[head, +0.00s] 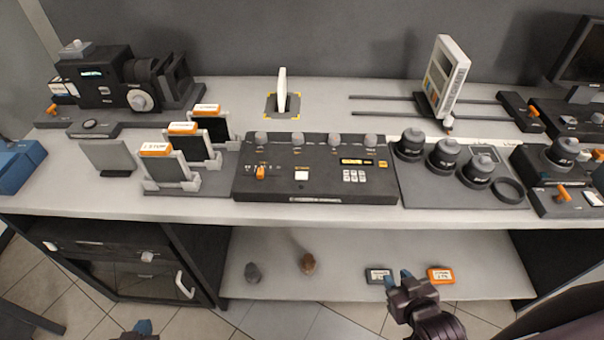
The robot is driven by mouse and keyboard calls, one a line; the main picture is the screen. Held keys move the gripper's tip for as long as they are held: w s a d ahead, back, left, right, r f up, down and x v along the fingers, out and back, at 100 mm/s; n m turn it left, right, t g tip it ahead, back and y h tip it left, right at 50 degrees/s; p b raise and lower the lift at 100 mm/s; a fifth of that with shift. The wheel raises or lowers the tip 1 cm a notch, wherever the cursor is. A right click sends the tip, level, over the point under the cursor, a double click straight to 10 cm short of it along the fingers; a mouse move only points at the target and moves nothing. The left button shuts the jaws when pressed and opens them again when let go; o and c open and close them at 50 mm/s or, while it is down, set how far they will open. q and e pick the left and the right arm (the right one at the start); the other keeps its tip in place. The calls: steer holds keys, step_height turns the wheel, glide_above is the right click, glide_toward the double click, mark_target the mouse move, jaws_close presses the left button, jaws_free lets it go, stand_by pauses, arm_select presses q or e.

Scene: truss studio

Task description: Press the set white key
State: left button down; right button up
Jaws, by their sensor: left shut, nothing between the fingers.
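A dark control panel (315,185) lies at the middle front of the bench. A square white key (301,175) sits on its face, right of an orange lever (260,172). A block of small white keys (354,176) and a lit yellow display (357,162) are further right on the panel. The key labels are too small to read. My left gripper (144,327) shows only its blue tip at the bottom edge, shut and empty, well below the panel. My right gripper (399,278) is low in front of the bench, its blue fingertips apart and empty, below and right of the panel.
Framed cards with orange tabs (170,168) stand left of the panel. Round dark knobs or lenses (444,155) stand right of it. A white chart (446,75) stands on rails behind. The lower shelf (345,250) holds small blocks. The bench's front strip is clear.

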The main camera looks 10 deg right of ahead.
jaws_close()
stand_by(1.4)
